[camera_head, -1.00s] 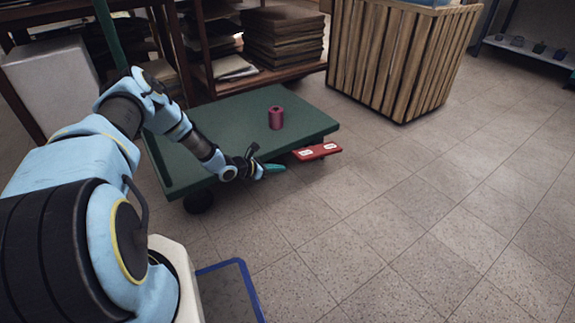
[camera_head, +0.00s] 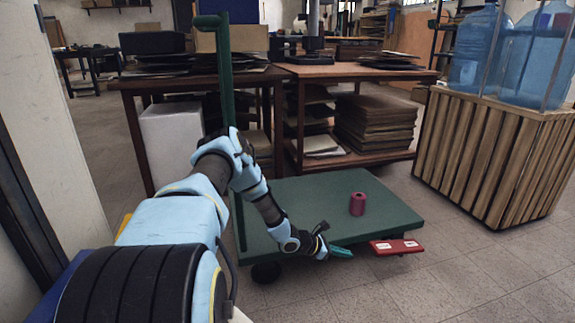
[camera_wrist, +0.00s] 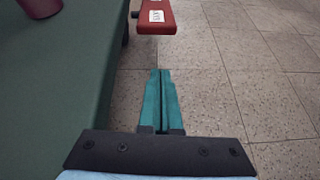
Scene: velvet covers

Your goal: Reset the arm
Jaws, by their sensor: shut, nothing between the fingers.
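My arm reaches forward from the lower left in the head view. My gripper (camera_head: 340,252) is at the front edge of a green platform cart (camera_head: 312,192), low and just outside its deck. In the wrist view its two teal fingers (camera_wrist: 161,100) lie together over the floor, with nothing between them. The cart's green deck edge (camera_wrist: 70,120) runs along the left of the fingers, apart from them.
A dark red spool (camera_head: 357,204) stands on the cart. A slatted wooden crate (camera_head: 490,160) with blue water jugs (camera_head: 530,60) stands at right. Floor at front right is clear.

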